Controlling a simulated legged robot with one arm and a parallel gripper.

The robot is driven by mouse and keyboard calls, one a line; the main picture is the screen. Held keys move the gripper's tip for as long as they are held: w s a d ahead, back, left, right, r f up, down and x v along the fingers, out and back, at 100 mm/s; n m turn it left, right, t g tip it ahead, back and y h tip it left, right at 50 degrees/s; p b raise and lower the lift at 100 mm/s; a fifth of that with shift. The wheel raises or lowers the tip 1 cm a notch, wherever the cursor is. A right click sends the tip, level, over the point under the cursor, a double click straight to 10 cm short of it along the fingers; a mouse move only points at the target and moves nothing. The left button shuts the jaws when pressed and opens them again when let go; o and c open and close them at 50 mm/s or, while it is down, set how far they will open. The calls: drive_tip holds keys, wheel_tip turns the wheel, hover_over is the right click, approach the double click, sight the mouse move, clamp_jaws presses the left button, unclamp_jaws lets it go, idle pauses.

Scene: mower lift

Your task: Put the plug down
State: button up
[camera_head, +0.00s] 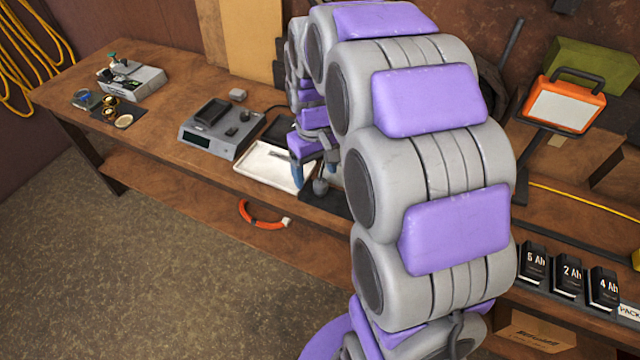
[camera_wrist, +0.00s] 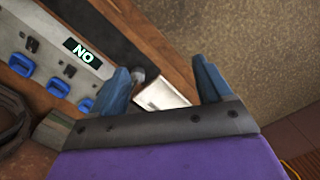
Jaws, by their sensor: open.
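My gripper (camera_head: 315,172) is over the workbench beside a white tray, its blue fingers pointing down. In the wrist view my gripper (camera_wrist: 165,82) has its two blue fingers wide apart. A small grey rounded piece (camera_head: 320,187), which looks like the plug, is on a dark mat (camera_head: 332,202) just below the fingers. A grey piece (camera_wrist: 138,76) also shows close to the left finger in the wrist view; I cannot tell whether they touch. The arm hides part of the mat.
The white tray (camera_head: 262,168) is left of my gripper. Behind it stands a grey scale-like device (camera_head: 215,130). A panel marked NO (camera_wrist: 82,52) with blue connectors shows in the wrist view. Black battery packs (camera_head: 568,276) and an orange work light (camera_head: 563,104) are at right.

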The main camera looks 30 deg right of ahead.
drive_tip(key=w+d+f+p, duration=0.1)
drive_tip(key=w+d+f, duration=0.25)
drive_tip(key=w, duration=0.25)
drive_tip(key=w+d+f, duration=0.3)
drive_tip(key=w+d, duration=0.1)
drive_tip(key=w, duration=0.3)
drive_tip(key=b, duration=0.2)
hover_over(321, 182)
drive_tip(key=shift+n+t, duration=0.3)
drive_tip(key=shift+n, duration=0.1)
drive_tip(key=f, duration=1.2)
drive_tip(key=shift+s+f, duration=0.1)
drive_tip(key=shift+s, duration=0.1)
drive_tip(key=shift+w+f+b, duration=0.15)
drive_tip(key=shift+f+b, duration=0.35)
drive_tip(key=shift+f, duration=2.55)
drive_tip(key=shift+r, duration=0.1)
drive_tip(key=c, duration=1.3)
